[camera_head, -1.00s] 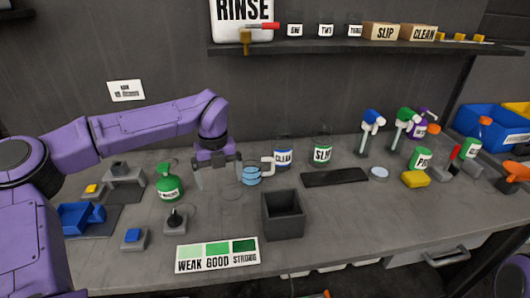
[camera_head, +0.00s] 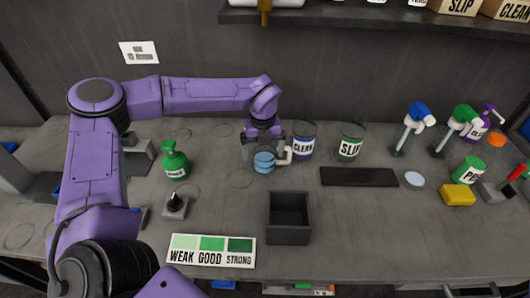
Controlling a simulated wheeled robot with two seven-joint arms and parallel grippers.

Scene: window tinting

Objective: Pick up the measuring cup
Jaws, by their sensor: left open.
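The measuring cup (camera_head: 264,163) is a small blue cup with a white handle (camera_head: 283,156) on its right side. It stands upright on the grey workbench, in front of the container labelled CLEAN. My left gripper (camera_head: 264,148) is open, pointing down right at the cup, with its fingers over or just behind the cup's top. Whether a finger touches the cup cannot be told. My right gripper is not in view.
The CLEAN container (camera_head: 303,146) and SLIP container (camera_head: 350,149) stand close behind and right. A dark open box (camera_head: 289,215) is in front. A green bottle (camera_head: 174,162) stands left, a black mat (camera_head: 358,177) right. Bare bench lies left of the cup.

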